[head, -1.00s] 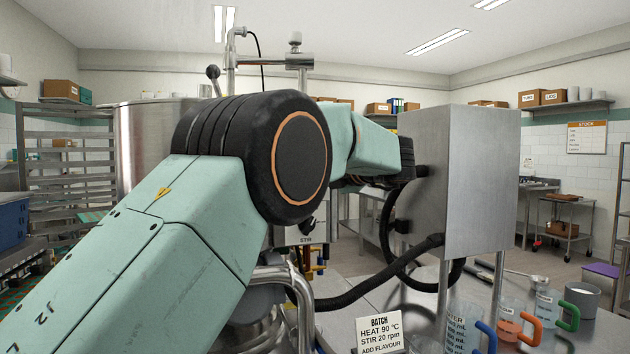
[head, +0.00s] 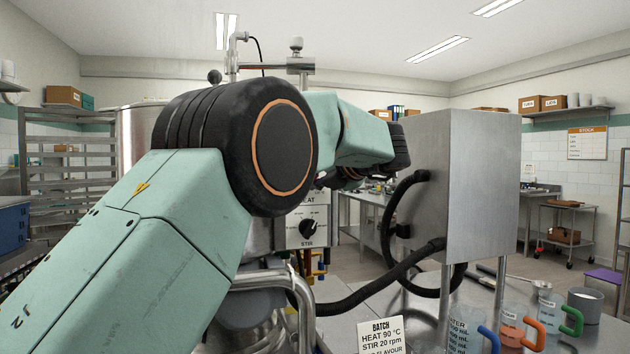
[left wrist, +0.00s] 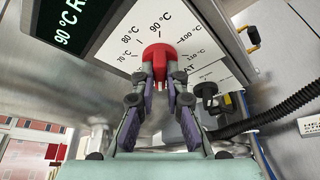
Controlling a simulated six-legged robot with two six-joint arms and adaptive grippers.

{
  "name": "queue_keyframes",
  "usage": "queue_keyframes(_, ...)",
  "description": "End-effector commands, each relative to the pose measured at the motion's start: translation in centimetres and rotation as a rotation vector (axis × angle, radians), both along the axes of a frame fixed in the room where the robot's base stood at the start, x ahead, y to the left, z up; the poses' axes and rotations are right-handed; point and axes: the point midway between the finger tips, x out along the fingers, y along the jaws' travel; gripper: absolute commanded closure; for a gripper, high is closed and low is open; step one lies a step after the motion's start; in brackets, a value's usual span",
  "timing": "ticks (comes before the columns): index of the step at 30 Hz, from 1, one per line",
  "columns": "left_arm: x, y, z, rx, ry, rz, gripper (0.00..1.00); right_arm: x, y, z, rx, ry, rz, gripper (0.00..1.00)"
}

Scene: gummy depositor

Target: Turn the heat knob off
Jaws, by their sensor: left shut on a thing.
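The red heat knob (left wrist: 160,52) sits on a white dial marked from 70 to 110 °C in the left wrist view. My left gripper (left wrist: 161,74) has its two fingers closed on either side of the knob. In the head view the control panel (head: 312,212) shows a black stir knob (head: 308,228). My left arm hides the heat knob and the left gripper there. My right gripper is not in view.
A steel box (head: 475,185) with a black hose (head: 370,290) stands right of the panel. A batch card (head: 381,336) reads heat 90 °C, stir 20 rpm. Measuring jugs with blue (head: 488,338), orange and green handles stand at the lower right.

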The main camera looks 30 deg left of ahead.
Motion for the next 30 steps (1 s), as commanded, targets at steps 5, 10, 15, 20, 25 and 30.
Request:
queue_keyframes(5,-0.1,0.1,-0.4,-0.007,0.006,0.005,0.82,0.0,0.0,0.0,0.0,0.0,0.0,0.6)
queue_keyframes(10,0.0,0.1,-0.3,-0.004,0.004,0.003,0.68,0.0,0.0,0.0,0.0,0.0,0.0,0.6)
queue_keyframes(15,0.0,0.0,-0.2,-0.003,0.003,0.003,0.65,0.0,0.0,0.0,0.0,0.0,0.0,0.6)
queue_keyframes(20,-0.1,-0.1,-0.1,-0.002,0.002,0.001,0.65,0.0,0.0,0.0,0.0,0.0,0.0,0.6)
queue_keyframes(25,-0.7,-1.6,0.5,0.0,0.001,-0.001,0.65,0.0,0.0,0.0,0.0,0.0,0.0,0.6)
queue_keyframes(30,-2.1,-4.7,1.4,0.001,0.002,-0.001,0.65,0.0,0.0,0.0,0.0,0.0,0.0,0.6)
